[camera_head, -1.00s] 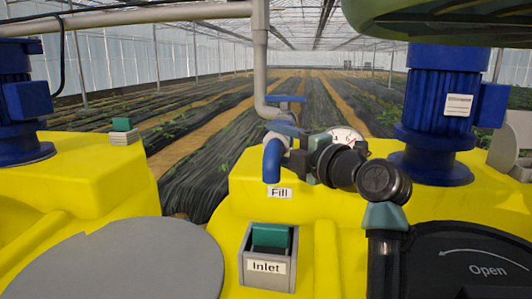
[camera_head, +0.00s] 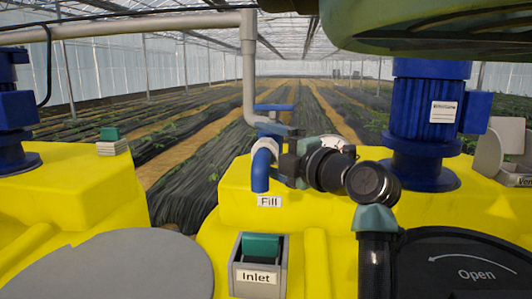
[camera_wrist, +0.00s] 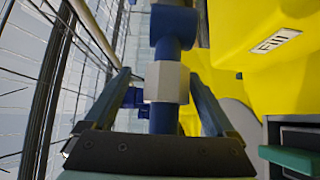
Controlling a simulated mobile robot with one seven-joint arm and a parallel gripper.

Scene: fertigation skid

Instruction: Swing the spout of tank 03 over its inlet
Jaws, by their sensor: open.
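The blue spout (camera_head: 261,170) hangs with its tip pointing down above the "Fill" label on a yellow tank (camera_head: 325,250). The grey inlet box (camera_head: 262,285), marked "Inlet", stands nearer me on this tank, with a teal part (camera_head: 260,246) in its opening. The spout tip is behind the box, not above it. My gripper (camera_head: 281,143) is at the spout from the right. In the wrist view my gripper (camera_wrist: 158,78) is open, its fingers on either side of the blue pipe and its pale hex fitting (camera_wrist: 166,82). Finger contact is unclear. No tank number is readable.
A grey pipe (camera_head: 248,75) drops to the spout from overhead. A blue motor (camera_head: 425,125) stands at the right, near a black lid (camera_head: 470,265) marked "Open". Another yellow tank (camera_head: 70,190) is at the left. A grey round lid (camera_head: 120,265) lies in front.

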